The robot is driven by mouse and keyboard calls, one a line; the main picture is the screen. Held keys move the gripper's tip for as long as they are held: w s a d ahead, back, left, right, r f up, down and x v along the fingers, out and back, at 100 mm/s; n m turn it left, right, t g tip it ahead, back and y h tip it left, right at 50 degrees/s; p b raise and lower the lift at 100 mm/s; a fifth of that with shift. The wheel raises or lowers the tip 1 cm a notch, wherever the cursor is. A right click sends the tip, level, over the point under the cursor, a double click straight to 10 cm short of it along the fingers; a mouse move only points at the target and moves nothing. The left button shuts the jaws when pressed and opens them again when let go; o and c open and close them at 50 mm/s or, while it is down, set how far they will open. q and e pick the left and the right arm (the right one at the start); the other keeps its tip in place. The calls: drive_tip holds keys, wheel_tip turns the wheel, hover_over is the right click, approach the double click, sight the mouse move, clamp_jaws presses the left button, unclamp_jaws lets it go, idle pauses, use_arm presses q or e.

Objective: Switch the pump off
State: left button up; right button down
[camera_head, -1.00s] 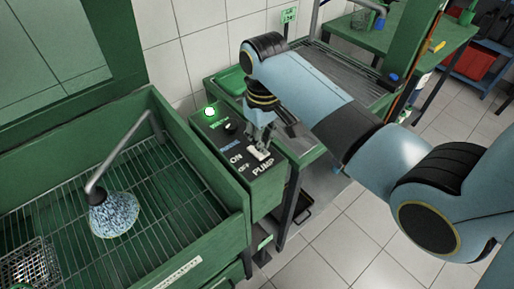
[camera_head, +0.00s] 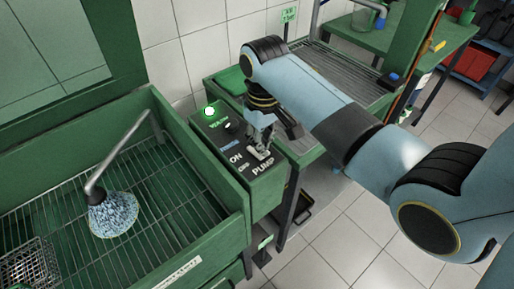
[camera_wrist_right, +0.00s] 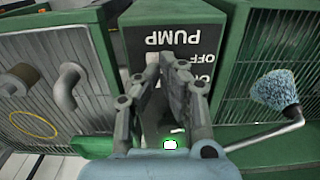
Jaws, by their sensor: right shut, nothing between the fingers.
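The pump control box (camera_head: 268,192) stands between the wash basin and the grated bench, with a dark top marked PUMP, ON and OFF. A green lamp (camera_head: 209,111) on it is lit; it also shows in the right wrist view (camera_wrist_right: 170,143). A pale switch (camera_head: 257,154) sits by the lettering. My right gripper (camera_head: 262,148) is shut and empty, pointing down over the panel at the switch. In the right wrist view, its fingers (camera_wrist_right: 166,65) cover part of the OFF and ON lettering. I cannot tell whether they touch the switch. My left gripper is out of view.
The green basin (camera_head: 200,245) with a wire grid, a bent pipe and a bristly blue-white brush head (camera_head: 112,214) is at the left. A wire basket (camera_head: 30,265) stands in its corner. The grated bench (camera_head: 345,75) lies behind my right arm. Tiled floor is open at the lower right.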

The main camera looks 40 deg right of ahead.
drive_tip(key=shift+f+b, duration=0.35)
drive_tip(key=shift+f, duration=0.5)
idle(0.3)
wheel_tip(320, 180, up, 3)
drive_tip(key=shift+f+p, duration=0.2)
drive_tip(key=shift+p, duration=1.05)
drive_tip(key=shift+r, duration=2.2)
drive_tip(key=shift+s, duration=0.1)
